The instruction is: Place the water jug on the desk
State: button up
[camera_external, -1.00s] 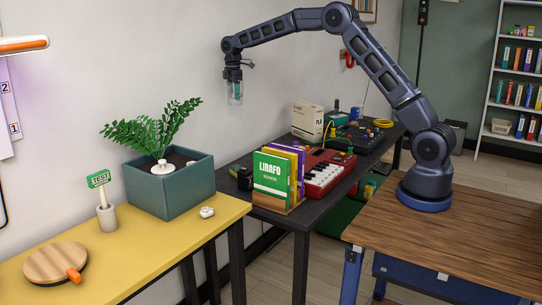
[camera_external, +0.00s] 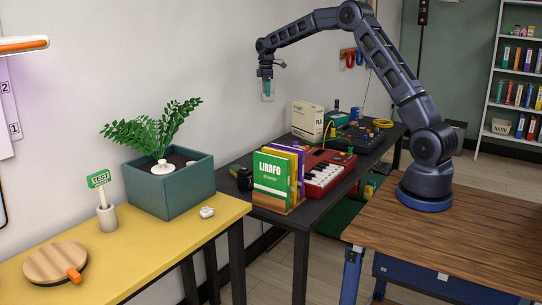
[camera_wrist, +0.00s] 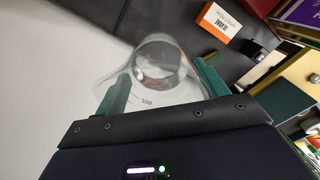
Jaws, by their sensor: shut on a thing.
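The water jug is a clear, see-through vessel (camera_external: 267,92) hanging below my gripper (camera_external: 267,78), high above the surfaces and in front of the white wall. In the wrist view the clear jug (camera_wrist: 162,58) shows a round opening or base and small printed marks. The teal fingers of my gripper (camera_wrist: 160,88) are shut on it, one at each side. The dark desk (camera_external: 312,213) stands between the yellow table and the wooden table, well below the jug.
The yellow table (camera_external: 135,249) holds a planter (camera_external: 170,190), a sign and a round wooden board. The wooden table (camera_external: 470,235) is mostly bare.

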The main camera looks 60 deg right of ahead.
notch_tip(320, 180, down, 29)
jog(key=shift+f, duration=0.1)
dwell(0.9)
jog(key=shift+f, duration=0.1)
jog(key=o, duration=1.2)
jog(key=shift+c, duration=0.2)
